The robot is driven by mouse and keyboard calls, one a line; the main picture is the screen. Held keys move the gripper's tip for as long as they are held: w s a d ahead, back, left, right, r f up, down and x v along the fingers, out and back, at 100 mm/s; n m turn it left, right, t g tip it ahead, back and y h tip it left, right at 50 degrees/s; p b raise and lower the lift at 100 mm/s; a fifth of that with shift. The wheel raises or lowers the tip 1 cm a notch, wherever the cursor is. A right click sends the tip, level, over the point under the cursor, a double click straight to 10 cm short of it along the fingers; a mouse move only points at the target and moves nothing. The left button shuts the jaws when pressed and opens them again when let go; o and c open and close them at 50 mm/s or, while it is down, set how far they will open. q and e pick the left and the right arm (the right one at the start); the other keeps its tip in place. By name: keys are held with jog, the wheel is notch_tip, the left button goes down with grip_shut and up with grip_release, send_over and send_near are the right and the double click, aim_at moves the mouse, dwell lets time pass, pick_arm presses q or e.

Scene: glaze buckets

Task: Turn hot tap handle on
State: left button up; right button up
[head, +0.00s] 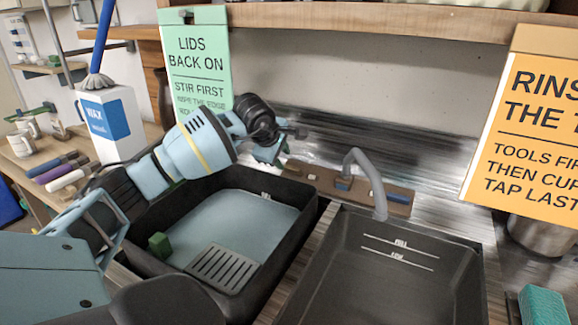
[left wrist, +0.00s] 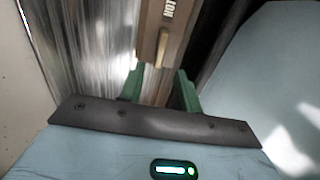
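The tap is a grey curved spout (head: 362,172) on a brown block (head: 330,184) behind the two basins in the head view. My left gripper (head: 284,146) is over the left end of the block in the head view. In the left wrist view its green fingers (left wrist: 160,82) are apart, with nothing held. My right gripper is out of view.
A dark basin (head: 312,208) with a green block (head: 159,245) and grey grate (head: 224,267) inside stands below my left arm. An empty dark basin (head: 385,262) is to its right. Green (head: 196,60) and orange (head: 525,125) signs hang close on either side.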

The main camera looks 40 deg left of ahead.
aim_at(289, 167)
pick_arm(q)
jog(key=x, duration=0.6)
jog(key=shift+w+f, duration=0.25)
jog(key=shift+c, duration=0.2)
grip_shut()
